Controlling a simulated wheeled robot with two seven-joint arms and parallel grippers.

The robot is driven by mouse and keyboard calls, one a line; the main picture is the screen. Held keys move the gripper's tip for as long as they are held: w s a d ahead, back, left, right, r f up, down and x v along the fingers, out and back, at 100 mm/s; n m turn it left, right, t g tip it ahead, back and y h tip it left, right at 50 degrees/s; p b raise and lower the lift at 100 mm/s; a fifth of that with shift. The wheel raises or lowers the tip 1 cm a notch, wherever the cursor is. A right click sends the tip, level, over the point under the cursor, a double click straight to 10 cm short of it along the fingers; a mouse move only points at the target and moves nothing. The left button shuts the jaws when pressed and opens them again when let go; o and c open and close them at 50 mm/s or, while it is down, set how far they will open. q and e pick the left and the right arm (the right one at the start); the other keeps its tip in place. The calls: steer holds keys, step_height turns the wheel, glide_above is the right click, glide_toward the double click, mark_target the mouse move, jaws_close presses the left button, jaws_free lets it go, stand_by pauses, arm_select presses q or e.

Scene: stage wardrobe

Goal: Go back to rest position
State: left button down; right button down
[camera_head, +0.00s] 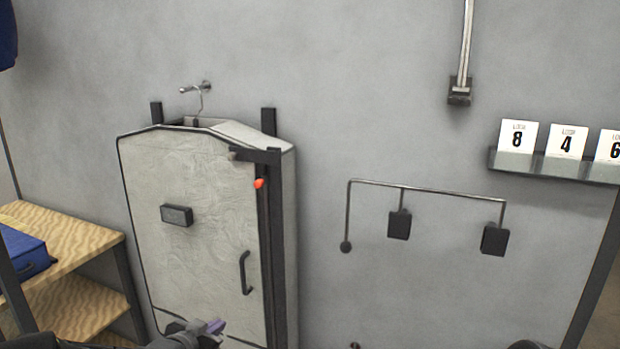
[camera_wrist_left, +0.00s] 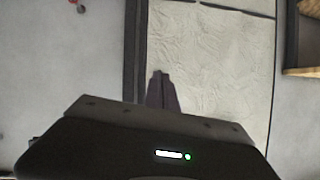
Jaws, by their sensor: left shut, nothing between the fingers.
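My left gripper (camera_head: 215,327) is at the bottom of the head view, in front of the lower part of a pale garment-bag-shaped cabinet (camera_head: 200,240). Its fingers are shut with nothing between them. In the left wrist view the closed fingers (camera_wrist_left: 161,76) point at the pale panel (camera_wrist_left: 215,50), and no contact can be made out. The cabinet front has a dark handle (camera_head: 245,273) and a small dark block (camera_head: 177,215). My right gripper is not in view.
A wooden shelf unit (camera_head: 75,245) with a blue case (camera_head: 22,252) stands at the left. A wall rail (camera_head: 430,189) carries two dark blocks. A ledge (camera_head: 550,167) holds number cards at the right. The grey wall between cabinet and rail is bare.

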arm_select(q)
steer(key=s+d+f+n+g, duration=0.3)
steer(key=s+d+f, duration=0.1)
steer(key=s+f, duration=0.6)
steer(key=s+d+f+n+g, duration=0.3)
steer(key=s+d+f, duration=0.2)
steer(key=s+f, duration=0.5)
steer(key=s+d+f+g, duration=0.2)
steer(key=s+f, duration=0.3)
steer(key=s, duration=0.4)
steer(key=s+d+f+g+h, duration=0.1)
steer(key=s+d+f+g, duration=0.2)
steer(key=s+f, duration=0.3)
steer(key=s, duration=0.3)
steer(key=shift+d+n+g, duration=0.35)
steer(key=shift+n+g, duration=0.05)
